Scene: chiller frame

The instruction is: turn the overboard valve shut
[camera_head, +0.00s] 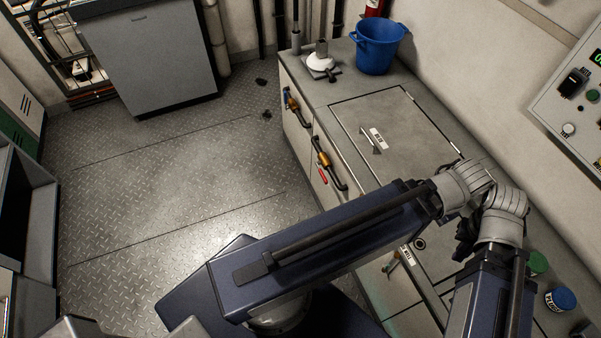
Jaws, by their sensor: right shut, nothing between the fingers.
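Several valve-like fittings show, and I cannot read which one is named overboard. A brass valve with a red lever (323,175) sits on a black pipe on the cabinet's front. A second fitting with a blue part (287,99) is farther along the same front. A brass fitting (391,264) shows low on the front, near my arm. My right gripper (464,236) is a small dark shape by the wrist above the counter, shut and empty, partly hidden by my arm. My left gripper is out of view.
A blue bucket (377,50) stands on the counter's far end. A labelled hatch (400,130) lies flat in the top. A blue-lidded jar (560,299) is at the lower right. A control panel (575,110) is on the right wall.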

